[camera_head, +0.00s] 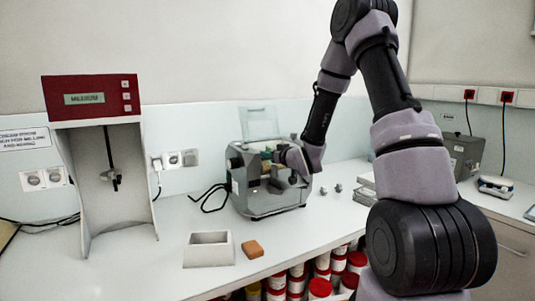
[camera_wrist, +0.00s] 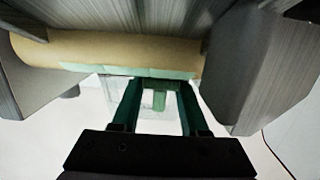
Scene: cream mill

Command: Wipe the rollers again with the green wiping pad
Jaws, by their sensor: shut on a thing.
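The grey mill (camera_head: 268,195) stands on the bench with its clear lid (camera_head: 259,122) raised. My gripper (camera_head: 279,156) reaches into its open top from the right. In the wrist view a tan roller (camera_wrist: 110,48) lies across the top, between the mill's grey side walls. My gripper (camera_wrist: 160,84) is right below the roller, shut on the green wiping pad (camera_wrist: 159,100), of which green shows between the fingers. A pale green strip runs along the roller's lower edge; I cannot tell whether it is pad or residue. Any second roller is hard to make out.
A grey rectangular tray (camera_head: 207,262) and an orange-brown block (camera_head: 252,249) lie in front of the mill. A red-topped mixer stand (camera_head: 92,98) is at the left. Small metal pieces (camera_head: 338,188) lie right of the mill. Red-lidded jars (camera_head: 320,288) stand below the bench edge.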

